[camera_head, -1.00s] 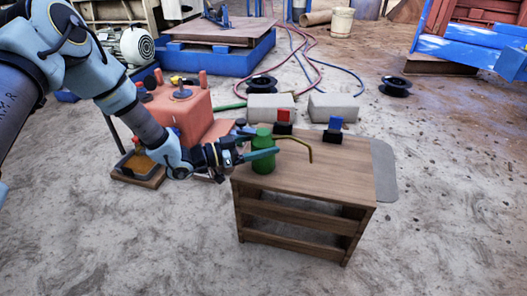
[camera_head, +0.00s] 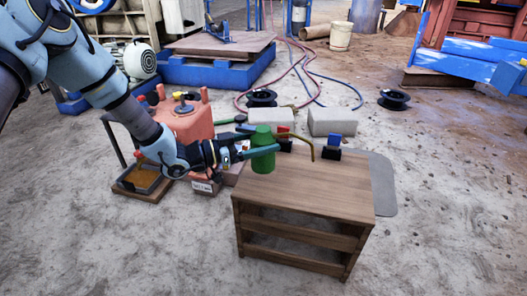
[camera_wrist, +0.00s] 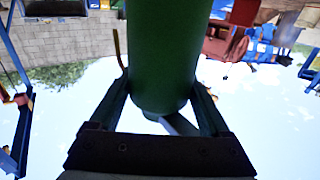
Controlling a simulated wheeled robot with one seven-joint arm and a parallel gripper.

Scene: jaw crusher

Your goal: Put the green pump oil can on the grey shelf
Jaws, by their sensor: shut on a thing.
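The green pump oil can (camera_head: 263,158) is in my gripper (camera_head: 262,151), whose teal fingers close around its body. It looks upright, with its thin brass spout (camera_head: 314,150) pointing right. It appears above the far-left part of the wooden bench top (camera_head: 310,188); a gap beneath it is hard to judge. In the wrist view the can (camera_wrist: 165,55) fills the middle between the fingers of my gripper (camera_wrist: 157,95). I cannot make out a shelf that is clearly grey; the bench has brown lower shelves (camera_head: 295,229).
Red-and-black (camera_head: 284,139) and blue-and-black (camera_head: 332,149) items stand at the bench's far edge. A grey flat panel (camera_head: 377,182) lies beyond its right side. Behind are concrete blocks (camera_head: 331,121). The orange-red machine (camera_head: 188,122) is near my arm. The bench top's front and right are clear.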

